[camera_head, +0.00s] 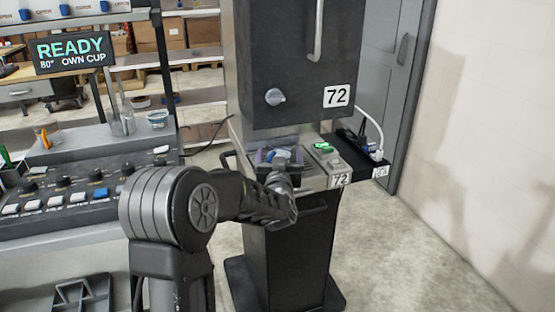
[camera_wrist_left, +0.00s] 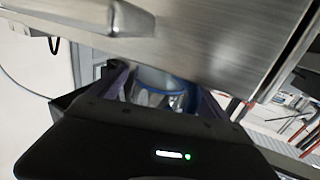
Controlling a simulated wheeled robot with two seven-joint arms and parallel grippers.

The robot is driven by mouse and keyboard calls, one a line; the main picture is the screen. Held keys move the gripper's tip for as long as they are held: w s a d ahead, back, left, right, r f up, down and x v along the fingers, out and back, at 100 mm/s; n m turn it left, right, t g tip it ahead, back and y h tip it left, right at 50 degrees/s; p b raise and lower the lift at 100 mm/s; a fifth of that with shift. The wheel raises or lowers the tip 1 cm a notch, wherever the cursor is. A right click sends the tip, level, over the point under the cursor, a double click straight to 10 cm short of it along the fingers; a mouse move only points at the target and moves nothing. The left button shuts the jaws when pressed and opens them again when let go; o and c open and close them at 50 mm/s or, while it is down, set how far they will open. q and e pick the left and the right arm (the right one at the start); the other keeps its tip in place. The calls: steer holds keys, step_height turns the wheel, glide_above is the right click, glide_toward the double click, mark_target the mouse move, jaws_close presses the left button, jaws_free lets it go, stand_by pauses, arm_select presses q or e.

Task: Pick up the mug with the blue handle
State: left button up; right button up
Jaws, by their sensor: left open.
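The mug (camera_wrist_left: 160,82) shows in the left wrist view as a pale, clear-looking vessel with blue on it. A curved blue part, likely its handle (camera_wrist_left: 207,108), is at its right. In the head view only a small blue patch of it (camera_head: 281,154) shows at the gripper. My left gripper (camera_head: 279,160) is open at the machine marked 72, its fingers on either side of the mug. I cannot tell whether they touch it. The gripper body hides the mug's lower part in the wrist view. My right gripper is not in view.
The dark upper housing (camera_head: 293,60) of machine 72 overhangs the mug, and a metal surface (camera_wrist_left: 200,40) is close above in the wrist view. A green button (camera_head: 323,147) and a black side tray (camera_head: 358,150) are at right. A button panel (camera_head: 75,190) is at left.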

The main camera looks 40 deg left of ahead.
arm_select(q)
steer(key=c, duration=1.8)
steer(key=shift+r, duration=0.15)
steer(key=shift+r, duration=1.45)
steer(key=shift+s+d+r, duration=0.15)
steer(key=shift+r, duration=0.1)
steer(key=v, duration=1.7)
steer(key=shift+s+d, duration=0.2)
steer(key=shift+s, duration=0.05)
steer(key=shift+w, duration=0.15)
